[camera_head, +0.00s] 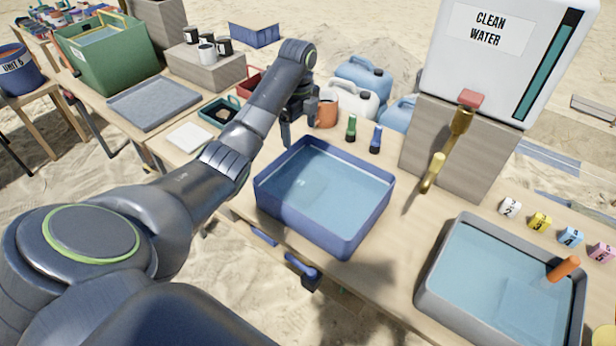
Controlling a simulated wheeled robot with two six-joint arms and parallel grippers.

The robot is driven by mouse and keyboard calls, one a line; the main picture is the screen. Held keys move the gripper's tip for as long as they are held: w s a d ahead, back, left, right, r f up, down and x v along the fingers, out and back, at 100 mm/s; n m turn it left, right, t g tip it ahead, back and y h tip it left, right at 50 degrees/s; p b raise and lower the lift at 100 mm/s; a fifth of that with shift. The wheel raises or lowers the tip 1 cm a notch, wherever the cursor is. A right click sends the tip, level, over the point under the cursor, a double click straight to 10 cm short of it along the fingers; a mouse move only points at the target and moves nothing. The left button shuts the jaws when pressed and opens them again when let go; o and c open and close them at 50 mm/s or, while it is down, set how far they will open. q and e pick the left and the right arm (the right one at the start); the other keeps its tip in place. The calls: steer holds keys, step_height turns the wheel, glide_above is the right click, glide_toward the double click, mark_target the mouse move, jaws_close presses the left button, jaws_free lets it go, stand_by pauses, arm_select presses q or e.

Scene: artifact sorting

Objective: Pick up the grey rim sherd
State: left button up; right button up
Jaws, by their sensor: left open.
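I cannot make out a grey rim sherd with certainty. A blue basin (345,239) of water stands on the table in the middle of the view, with a faint pale patch (311,184) in its water that I cannot identify. My left gripper (298,122) is open, pointing down just beyond the basin's back left rim. No object shows between its fingers, though the arm hides part of that area. My right gripper is out of view.
A grey basin (432,272) of water stands at right, an orange handle in it. A clean water tank (511,60) with a tap stands behind. An orange cup (326,113) and green (351,128) and blue (376,140) small items stand near the gripper. A grey tray (153,103) lies left.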

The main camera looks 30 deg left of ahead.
arm_select(q)
step_height(320, 180, down, 5)
steer(key=b, duration=0.2)
glide_above(300, 178)
step_height(300, 178, down, 6)
steer(key=shift+s+d+p, duration=0.1)
steer(key=shift+s+p, duration=0.05)
steer(key=shift+p, duration=0.3)
steer(key=shift+f, duration=2.75)
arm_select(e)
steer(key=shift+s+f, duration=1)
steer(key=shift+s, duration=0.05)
arm_select(q)
steer(key=shift+c, duration=0.2)
steer(key=c, duration=1)
